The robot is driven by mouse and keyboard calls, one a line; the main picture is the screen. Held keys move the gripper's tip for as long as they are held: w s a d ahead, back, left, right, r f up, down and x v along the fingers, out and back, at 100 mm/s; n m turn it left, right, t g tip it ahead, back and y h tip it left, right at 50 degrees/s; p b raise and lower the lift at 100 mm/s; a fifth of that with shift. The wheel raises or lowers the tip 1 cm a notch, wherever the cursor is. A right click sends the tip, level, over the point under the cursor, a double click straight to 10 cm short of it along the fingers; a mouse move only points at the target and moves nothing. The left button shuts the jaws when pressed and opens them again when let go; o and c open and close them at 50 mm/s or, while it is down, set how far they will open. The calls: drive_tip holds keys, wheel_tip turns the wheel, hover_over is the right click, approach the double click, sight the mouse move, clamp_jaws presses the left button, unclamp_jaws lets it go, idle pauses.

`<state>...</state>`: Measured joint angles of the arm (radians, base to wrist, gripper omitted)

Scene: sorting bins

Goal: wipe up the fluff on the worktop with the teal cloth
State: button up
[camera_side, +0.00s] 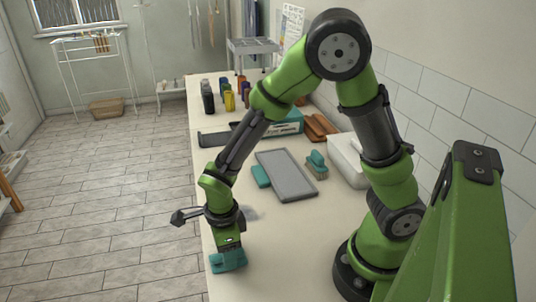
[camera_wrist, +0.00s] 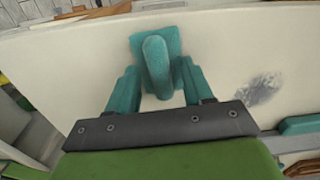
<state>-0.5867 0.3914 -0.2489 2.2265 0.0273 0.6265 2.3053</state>
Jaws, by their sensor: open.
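The teal cloth (camera_wrist: 155,45) lies on the worktop (camera_wrist: 75,60), with a raised rounded ridge in its middle. My gripper (camera_wrist: 159,69) is open, its two teal fingers on either side of that ridge, with a visible gap at each side. In the side view my gripper (camera_side: 228,257) is low at the worktop's near left edge, where fingers and cloth (camera_side: 230,266) blend in colour. The fluff (camera_wrist: 262,88) is a grey smudge on the worktop, right of the cloth in the wrist view. In the side view it shows faintly (camera_side: 251,213) beside my wrist.
A grey tray (camera_side: 287,178) lies mid-worktop, with a teal block (camera_side: 261,176) at its left. A teal-handled brush (camera_side: 316,165) and a white bin (camera_side: 347,160) stand to the right. A dark tray (camera_side: 213,139) and several coloured containers (camera_side: 229,100) are farther back.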

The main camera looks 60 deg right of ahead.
drive_tip(key=shift+s+f, duration=0.1)
drive_tip(key=shift+f, duration=0.1)
idle(0.5)
drive_tip(key=c, duration=0.6)
drive_tip(key=shift+r, duration=0.35)
clamp_jaws()
drive_tip(key=shift+r, duration=2.25)
